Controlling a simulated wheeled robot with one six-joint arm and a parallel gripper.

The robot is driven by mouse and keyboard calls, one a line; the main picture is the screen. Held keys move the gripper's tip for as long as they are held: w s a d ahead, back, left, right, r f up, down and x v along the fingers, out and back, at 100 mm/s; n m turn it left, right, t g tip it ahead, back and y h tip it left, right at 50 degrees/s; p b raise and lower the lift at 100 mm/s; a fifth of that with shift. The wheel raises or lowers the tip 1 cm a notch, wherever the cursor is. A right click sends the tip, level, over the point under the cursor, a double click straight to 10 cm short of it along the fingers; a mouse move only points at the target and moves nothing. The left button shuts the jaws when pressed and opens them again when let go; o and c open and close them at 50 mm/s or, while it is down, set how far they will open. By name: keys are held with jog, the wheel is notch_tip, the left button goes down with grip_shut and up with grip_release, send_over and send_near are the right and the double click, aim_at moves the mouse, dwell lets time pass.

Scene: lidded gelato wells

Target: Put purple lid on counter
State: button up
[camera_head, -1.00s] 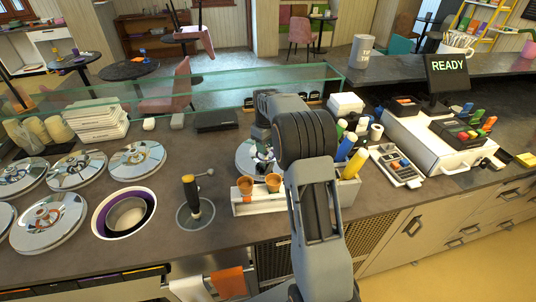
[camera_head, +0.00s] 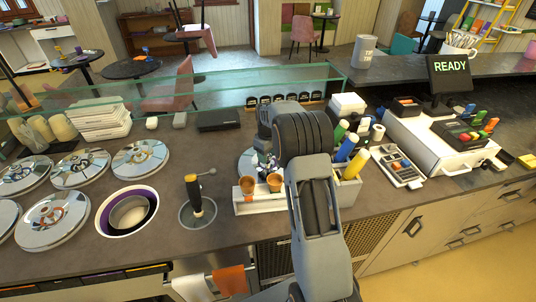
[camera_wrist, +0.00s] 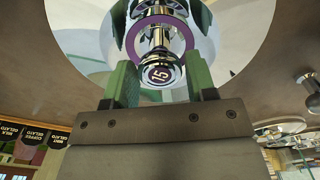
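The purple-ringed lid (camera_wrist: 181,36) fills the upper part of the wrist view, a shiny disc with a metal knob (camera_wrist: 160,72) marked 15. In the head view the lid (camera_head: 246,161) appears to lie flat on the counter behind the cone holder, partly hidden by my arm. My gripper (camera_wrist: 160,65) has its green fingers on either side of the knob, with a visible gap on each side. It looks open around the knob. The uncovered well with a purple rim (camera_head: 127,211) is at the left in the head view.
Several other lids (camera_head: 141,158) cover the left of the counter (camera_head: 172,180). A white holder with cones (camera_head: 247,206) stands in front of the lid. A scoop stand (camera_head: 197,208), bottles (camera_head: 341,133), a black box (camera_head: 218,120) and the glass guard (camera_head: 240,91) are around.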

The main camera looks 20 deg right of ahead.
jog(key=shift+o, duration=1.3)
jog(key=shift+r, duration=0.15)
notch_tip(320, 180, up, 11)
jog(key=b, duration=0.1)
jog(key=s+a+r+m+t, duration=0.1)
jog(key=s+a+r, duration=0.3)
jog(key=s+r, duration=0.15)
jog(key=s+a+f+m+t, duration=0.1)
jog(key=s+a+m+t, duration=0.1)
jog(key=s, duration=0.9)
jog(key=s+a+f+m+t, duration=0.1)
jog(key=s+a, duration=0.4)
jog(key=s, duration=0.6)
jog(key=shift+s+a+f+m+t, duration=0.3)
jog(key=shift+f+m+t, duration=0.1)
jog(key=shift+f+m, duration=0.15)
